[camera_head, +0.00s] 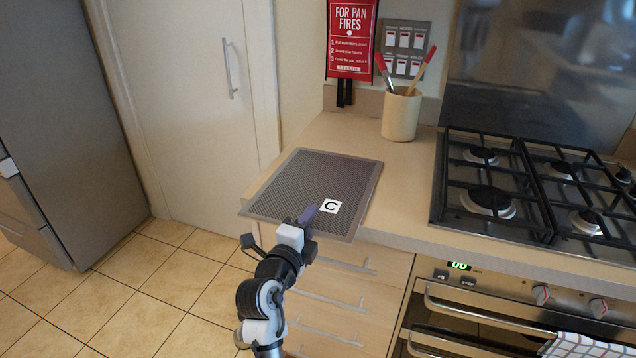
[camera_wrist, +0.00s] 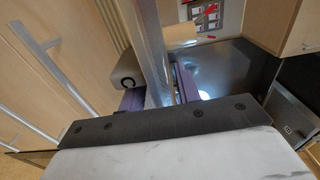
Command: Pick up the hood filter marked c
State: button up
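The hood filter (camera_head: 305,178) is a flat grey mesh panel with a thin metal frame, lying on the counter's left end in the head view. A white label with a black C (camera_head: 330,206) is near its front right corner. Its front left part overhangs the counter edge. My gripper (camera_head: 306,222) is at the filter's front edge, with a purple finger over its top face. In the wrist view, a grey metal strip (camera_wrist: 153,50), seemingly the filter's frame, runs between my two purple fingers (camera_wrist: 160,96). The fingers look apart; contact with the filter is unclear.
A gas hob (camera_head: 490,195) with an oven (camera_head: 480,315) below is to the right. A beige utensil pot (camera_head: 401,115) stands behind the filter. Drawers (camera_head: 335,300) with bar handles are below the counter. A fridge (camera_head: 65,110) is at left; the tiled floor between is clear.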

grip_shut()
jog(key=shift+r, duration=0.1)
dwell(0.4)
notch_tip(320, 180, up, 20)
jog(key=b, duration=0.1)
dwell(0.5)
jog(key=shift+a, duration=0.1)
